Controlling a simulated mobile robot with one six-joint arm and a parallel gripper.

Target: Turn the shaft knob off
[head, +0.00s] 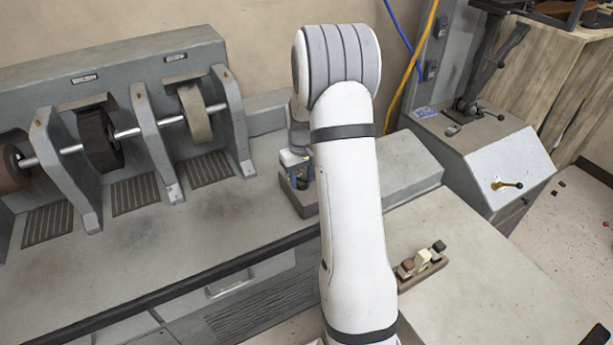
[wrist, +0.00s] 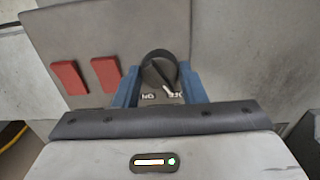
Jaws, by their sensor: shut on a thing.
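The shaft knob (wrist: 158,68) is a dark round knob on a grey panel, in the upper middle of the wrist view. Its white pointer line slants down and right, toward the right one of two small upside-down labels, which looks like OFF; the left one looks like ON. My gripper (wrist: 158,86) is shut on the knob, with one blue finger on each side of it. In the head view my gripper (head: 299,178) is at a small grey box (head: 305,205) on the bench, partly behind my arm. The knob cannot be made out there.
Two red rectangular switches (wrist: 88,76) sit on the panel left of the knob. A grey machine with wheels on a shaft (head: 128,132) stands left of my arm. A small rack of coloured blocks (head: 422,264) lies on the bench to the right, with bare surface around it.

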